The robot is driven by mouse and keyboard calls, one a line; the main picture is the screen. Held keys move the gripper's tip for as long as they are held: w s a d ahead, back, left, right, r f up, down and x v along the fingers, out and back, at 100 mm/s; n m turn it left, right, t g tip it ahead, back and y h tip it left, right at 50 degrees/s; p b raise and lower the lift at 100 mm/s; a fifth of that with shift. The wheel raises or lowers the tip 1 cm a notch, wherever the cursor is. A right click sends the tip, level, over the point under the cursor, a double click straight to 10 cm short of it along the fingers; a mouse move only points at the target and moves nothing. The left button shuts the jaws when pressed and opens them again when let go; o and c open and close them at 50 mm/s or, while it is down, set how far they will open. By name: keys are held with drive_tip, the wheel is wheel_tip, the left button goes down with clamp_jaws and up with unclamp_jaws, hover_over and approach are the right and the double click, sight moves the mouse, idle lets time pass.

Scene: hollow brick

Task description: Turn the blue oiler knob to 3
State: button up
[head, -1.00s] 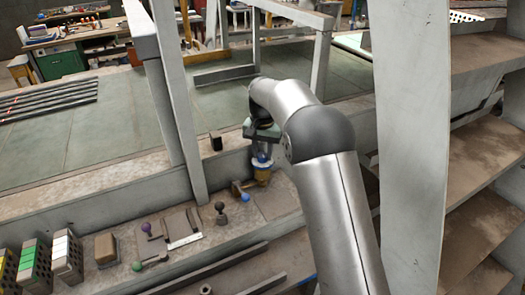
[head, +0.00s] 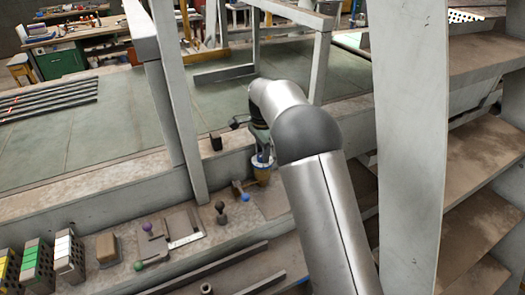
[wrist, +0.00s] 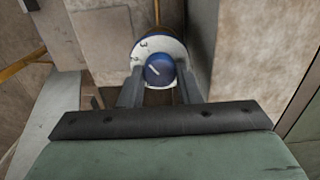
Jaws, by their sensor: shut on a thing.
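The blue oiler knob (wrist: 160,69) sits on a round white dial (wrist: 144,48) with dark numerals; a 3 reads near its upper left, and another mark below it is too small to be sure of. The knob's white pointer line slants toward the dial's upper left. My gripper (wrist: 160,78) is shut on the knob, one finger on each side of it. In the head view my gripper (head: 260,148) is over the oiler (head: 262,175), whose yellowish body shows below the blue; the knob is mostly hidden there.
A lever with a blue ball (head: 245,197) stands just left of the oiler. More levers, with dark (head: 220,206), purple (head: 147,228) and green (head: 139,265) balls, line the ledge. A grey post (head: 180,120) rises left of my arm. A small dark block (head: 215,141) sits nearby.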

drive_tip(key=shift+r+m, duration=0.15)
drive_tip(key=shift+m, duration=0.35)
drive_tip(key=o, duration=1)
drive_tip(key=shift+c, duration=0.2)
wheel_tip(320, 180, up, 17)
drive_tip(key=shift+r+b, duration=0.15)
drive_tip(key=shift+b, duration=0.2)
